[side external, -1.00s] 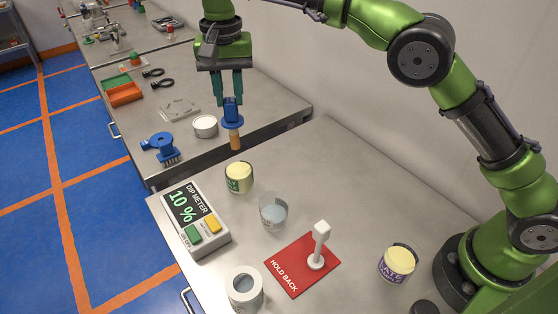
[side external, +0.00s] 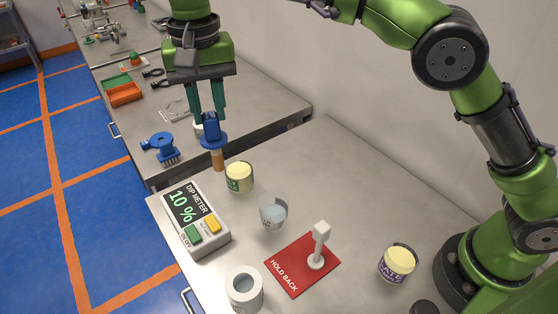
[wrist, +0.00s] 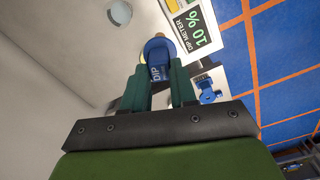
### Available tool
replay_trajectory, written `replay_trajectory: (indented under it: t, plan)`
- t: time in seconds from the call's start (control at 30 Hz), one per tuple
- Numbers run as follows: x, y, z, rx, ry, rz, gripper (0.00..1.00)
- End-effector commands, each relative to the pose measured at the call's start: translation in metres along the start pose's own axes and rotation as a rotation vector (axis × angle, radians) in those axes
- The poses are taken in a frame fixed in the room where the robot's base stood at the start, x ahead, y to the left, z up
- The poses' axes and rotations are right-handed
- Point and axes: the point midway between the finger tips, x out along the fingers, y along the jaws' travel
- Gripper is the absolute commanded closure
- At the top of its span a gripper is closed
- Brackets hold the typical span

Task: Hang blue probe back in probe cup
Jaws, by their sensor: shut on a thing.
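The blue probe (side external: 212,138), with a blue collar and a tan-orange lower end, hangs upright in my gripper (side external: 209,118). My gripper is shut on its blue upper part. The probe is in the air near the back left edge of the front bench, left of the green-labelled jar. In the wrist view the blue probe (wrist: 159,65) is between the fingers (wrist: 160,82), with "DIP" on it. A thick-walled white-grey cup (side external: 245,287), which looks like the probe cup, stands at the front of the bench. The dip meter (side external: 196,218) reads 10 %.
A yellow-topped jar (side external: 239,177) and a clear beaker (side external: 273,212) stand beyond the cup. A white post (side external: 319,246) stands on a red "HOLD BACK" mat (side external: 287,277). A purple-labelled jar (side external: 398,263) is at right. The bench's right rear is clear.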

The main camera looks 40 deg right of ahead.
Motion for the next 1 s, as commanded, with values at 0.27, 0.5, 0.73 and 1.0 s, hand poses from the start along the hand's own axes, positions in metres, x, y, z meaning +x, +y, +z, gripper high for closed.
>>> replay_trajectory:
  t: [0.27, 0.5, 0.73, 1.0]
  plan:
    - [-0.014, -0.017, 0.135, -0.252, 0.000, 0.000, 1.00]
    - [-0.002, -0.005, 0.194, -0.353, 0.002, 0.001, 1.00]
    - [0.008, -0.004, 0.195, -0.339, 0.001, -0.001, 1.00]
    - [0.008, -0.004, 0.195, -0.338, 0.001, 0.000, 1.00]
